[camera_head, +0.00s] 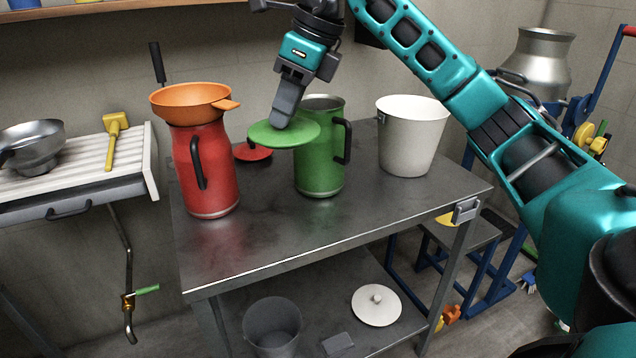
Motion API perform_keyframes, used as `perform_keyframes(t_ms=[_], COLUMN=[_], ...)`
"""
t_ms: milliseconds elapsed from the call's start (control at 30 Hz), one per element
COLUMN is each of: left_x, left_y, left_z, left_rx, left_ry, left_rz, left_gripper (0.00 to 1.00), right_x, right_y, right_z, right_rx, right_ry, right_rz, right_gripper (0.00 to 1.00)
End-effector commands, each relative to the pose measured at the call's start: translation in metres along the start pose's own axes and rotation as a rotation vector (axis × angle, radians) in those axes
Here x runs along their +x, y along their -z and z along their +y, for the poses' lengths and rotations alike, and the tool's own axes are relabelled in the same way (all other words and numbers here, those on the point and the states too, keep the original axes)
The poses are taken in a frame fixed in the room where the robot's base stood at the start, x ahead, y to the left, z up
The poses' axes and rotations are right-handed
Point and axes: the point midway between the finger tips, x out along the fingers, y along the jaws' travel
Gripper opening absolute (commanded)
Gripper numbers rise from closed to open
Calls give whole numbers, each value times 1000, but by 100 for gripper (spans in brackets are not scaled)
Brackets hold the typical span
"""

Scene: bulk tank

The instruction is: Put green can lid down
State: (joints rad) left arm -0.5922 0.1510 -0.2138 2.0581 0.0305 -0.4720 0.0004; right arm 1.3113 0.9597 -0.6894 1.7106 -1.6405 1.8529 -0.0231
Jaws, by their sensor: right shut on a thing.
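The green can lid (300,133) is a flat round disc held in the air in front of the upper part of the green can. The green can (320,170) stands upright and open on the metal table, with a black handle on its right side. My right gripper (282,118) comes down from above and is shut on the lid at its top; the grip itself is partly hidden by the fingers. My left gripper does not show.
On the metal table (250,245) stand a red can (206,170) with an orange funnel (192,100) on top, and a white bucket (408,140). A red lid (252,152) lies behind, between the cans. The table's front part is clear. A white lid (376,305) lies on the lower shelf.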

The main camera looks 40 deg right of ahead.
Motion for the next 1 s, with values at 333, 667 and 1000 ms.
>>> perform_keyframes(t_ms=[333,667,1000], left_x=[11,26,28], left_y=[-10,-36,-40], left_z=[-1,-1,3], left_rx=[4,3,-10], left_ry=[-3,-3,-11], left_rz=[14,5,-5], left_gripper=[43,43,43], right_x=[30,111,144], right_y=[19,53,66], right_z=[-5,-5,-5], right_rx=[128,125,124], right_ry=[49,48,49], right_rz=[7,6,4], right_gripper=[0,0,0])
